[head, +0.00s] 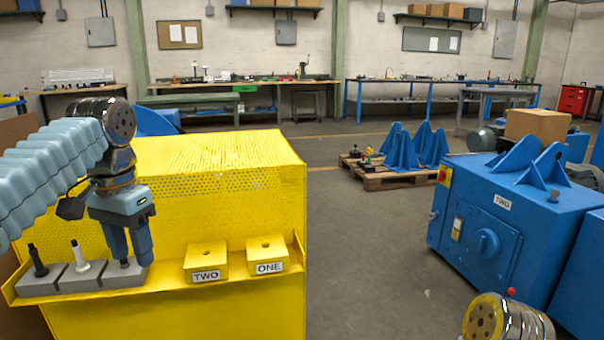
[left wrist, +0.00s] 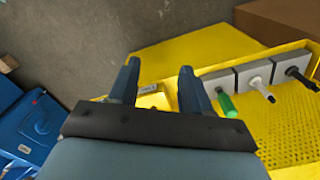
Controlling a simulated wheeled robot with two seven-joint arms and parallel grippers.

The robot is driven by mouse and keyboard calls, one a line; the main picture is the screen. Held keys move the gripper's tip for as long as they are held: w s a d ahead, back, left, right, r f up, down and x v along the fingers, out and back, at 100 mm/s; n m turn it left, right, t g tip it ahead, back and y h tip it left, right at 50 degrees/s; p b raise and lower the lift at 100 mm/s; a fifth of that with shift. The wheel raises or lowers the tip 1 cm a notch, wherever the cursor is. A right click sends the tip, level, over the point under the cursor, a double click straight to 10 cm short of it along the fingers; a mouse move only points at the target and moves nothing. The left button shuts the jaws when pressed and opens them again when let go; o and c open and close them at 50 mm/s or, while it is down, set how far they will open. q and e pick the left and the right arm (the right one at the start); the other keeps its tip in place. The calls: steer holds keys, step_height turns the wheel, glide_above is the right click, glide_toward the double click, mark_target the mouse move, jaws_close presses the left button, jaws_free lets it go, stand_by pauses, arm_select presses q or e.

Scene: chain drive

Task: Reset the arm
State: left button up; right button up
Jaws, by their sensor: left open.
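My left gripper (head: 128,258) is open and points down at the right end of a row of grey holder blocks (head: 58,284). The left wrist view shows its two spread fingers (left wrist: 160,68) with nothing held between them. A black pin (head: 38,262) and a white pin (head: 80,258) stand upright in the blocks. A green pin (left wrist: 228,106) stands in the third block, outside the right finger in the left wrist view. In the head view the fingers mostly hide it. My right gripper is out of view.
The blocks sit on the ledge of a yellow machine guard (head: 215,180). Yellow blocks labelled TWO (head: 205,262) and ONE (head: 267,256) stand right of the gripper. A blue machine (head: 510,235) stands at right. Open floor lies between.

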arm_select(q)
steer(key=w+d+f+h, duration=0.1)
steer(key=w+d+f, duration=0.3)
steer(key=f, duration=0.5)
steer(key=w+d+f, duration=0.3)
steer(key=f, duration=0.7)
steer(key=s+d+f+h, duration=0.1)
steer(key=d+f, duration=0.2)
steer(key=f, duration=0.6)
steer(key=s+d+f+h, duration=0.1)
steer(key=d+f, duration=0.2)
steer(key=f, duration=0.7)
steer(key=s+d+f+n, duration=0.2)
steer(key=s+f, duration=0.7)
steer(key=s, duration=0.1)
steer(key=s+d+f+n+h, duration=0.1)
steer(key=s+d+f+n, duration=0.1)
steer(key=s+f, duration=0.7)
steer(key=shift+s+d+f+n+t, duration=0.3)
steer(key=shift+s+d+n, duration=0.1)
steer(key=shift+s+d, duration=0.35)
steer(key=shift+a, duration=0.1)
